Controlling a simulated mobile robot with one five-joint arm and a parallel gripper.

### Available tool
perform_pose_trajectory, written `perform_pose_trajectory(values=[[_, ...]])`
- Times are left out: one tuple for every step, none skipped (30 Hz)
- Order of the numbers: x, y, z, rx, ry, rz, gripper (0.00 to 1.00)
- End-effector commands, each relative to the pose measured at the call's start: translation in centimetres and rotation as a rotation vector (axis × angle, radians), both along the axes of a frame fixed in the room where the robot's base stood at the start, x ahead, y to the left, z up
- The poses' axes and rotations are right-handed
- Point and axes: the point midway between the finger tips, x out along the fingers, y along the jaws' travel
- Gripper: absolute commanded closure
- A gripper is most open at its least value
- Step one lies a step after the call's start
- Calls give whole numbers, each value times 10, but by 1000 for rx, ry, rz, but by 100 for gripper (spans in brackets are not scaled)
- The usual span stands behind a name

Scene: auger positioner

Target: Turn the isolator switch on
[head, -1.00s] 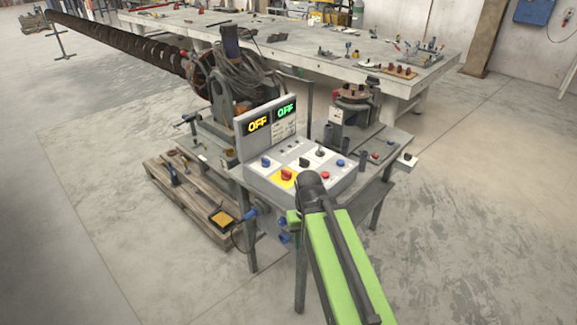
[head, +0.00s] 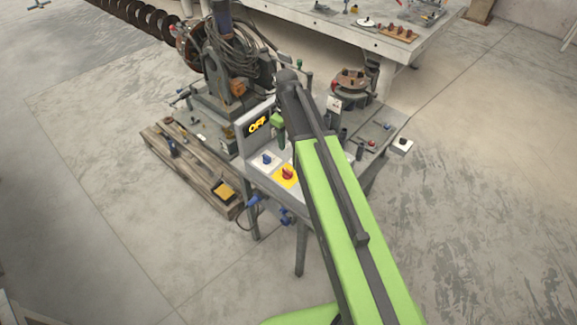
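The control box (head: 246,140) stands on a metal stand, with sloped front and upright display panel. A red rotary knob on a yellow plate (head: 287,174), which looks like the isolator switch, shows left of my arm. A blue knob on a white plate (head: 267,159) is left of it. The left display (head: 258,124) reads OFF in yellow; the right display is hidden by my arm. A green end part of my arm (head: 277,124) hangs in front of the panel, above and apart from the red knob in the picture. My gripper's fingers cannot be made out there.
A wooden pallet (head: 190,168) with a yellow pedal (head: 224,190) lies left of the stand. Motor and cables (head: 236,55) rise behind the box. A workbench (head: 350,30) spans the back. The floor at front left and right is clear.

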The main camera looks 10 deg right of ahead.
Motion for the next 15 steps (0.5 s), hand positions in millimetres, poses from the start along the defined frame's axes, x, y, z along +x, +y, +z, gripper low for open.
perform_pose_trajectory(values=[[0, -1, -11, 0, 0, -2, 64], [0, -2, -16, 0, 0, -3, 64], [0, -2, -22, 0, 0, -4, 64], [0, -3, -28, 0, 0, -4, 64], [0, -3, -34, 0, 0, -5, 64], [0, -3, -42, 0, 0, -5, 64], [0, -3, -48, 0, 0, -5, 64], [0, -3, -55, 0, 0, -6, 64], [0, -4, -63, 0, 0, -6, 64], [0, -4, -70, 0, 0, -6, 64], [0, -4, -76, 0, 0, -6, 64], [0, -4, -84, 0, 0, -6, 64], [0, -4, -90, 0, 0, -7, 64], [0, -4, -96, 0, 0, -7, 64], [0, -4, -104, 0, 0, -7, 64]])
